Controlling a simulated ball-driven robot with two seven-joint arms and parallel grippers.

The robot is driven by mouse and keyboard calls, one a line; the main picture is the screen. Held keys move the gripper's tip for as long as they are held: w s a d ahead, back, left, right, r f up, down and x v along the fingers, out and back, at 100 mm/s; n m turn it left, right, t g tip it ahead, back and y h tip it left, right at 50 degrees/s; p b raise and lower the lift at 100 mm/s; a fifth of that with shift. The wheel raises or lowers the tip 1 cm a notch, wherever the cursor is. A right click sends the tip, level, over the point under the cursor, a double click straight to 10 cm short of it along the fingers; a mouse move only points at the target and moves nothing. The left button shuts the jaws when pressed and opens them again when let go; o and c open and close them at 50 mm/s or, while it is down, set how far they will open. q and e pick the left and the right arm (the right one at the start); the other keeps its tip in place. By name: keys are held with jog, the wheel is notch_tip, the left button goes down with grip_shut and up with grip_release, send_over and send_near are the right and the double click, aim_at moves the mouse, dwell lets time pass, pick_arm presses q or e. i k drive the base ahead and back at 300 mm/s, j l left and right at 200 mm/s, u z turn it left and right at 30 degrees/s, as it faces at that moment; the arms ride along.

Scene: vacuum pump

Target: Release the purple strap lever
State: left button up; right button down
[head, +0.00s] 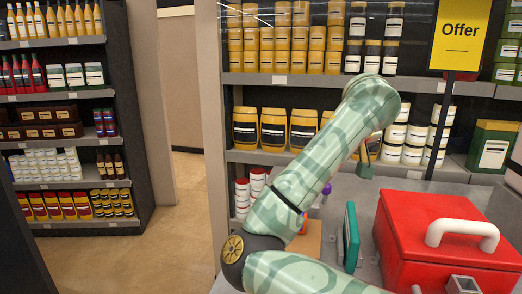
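A small purple knob (327,188) shows just right of my patterned green arm in the head view; I take it for the end of the purple strap lever. The strap and the rest of the lever are hidden behind the arm or too small to tell. My arm rises from the bottom edge, bends at a dark elbow and reaches up to the right. A small green and brown piece below its upper end may be part of my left gripper (366,160). Its fingers cannot be made out. My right gripper is not in view.
A red box with a white handle (465,234) stands at right on a grey counter. A green upright panel (351,237) and an orange block (307,241) are beside it. Stocked shelves and a yellow Offer sign (461,36) stand behind. Open floor (183,235) lies left.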

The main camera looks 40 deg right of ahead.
aim_at(327, 190)
jog(key=k+j, duration=0.8)
jog(key=j, duration=0.15)
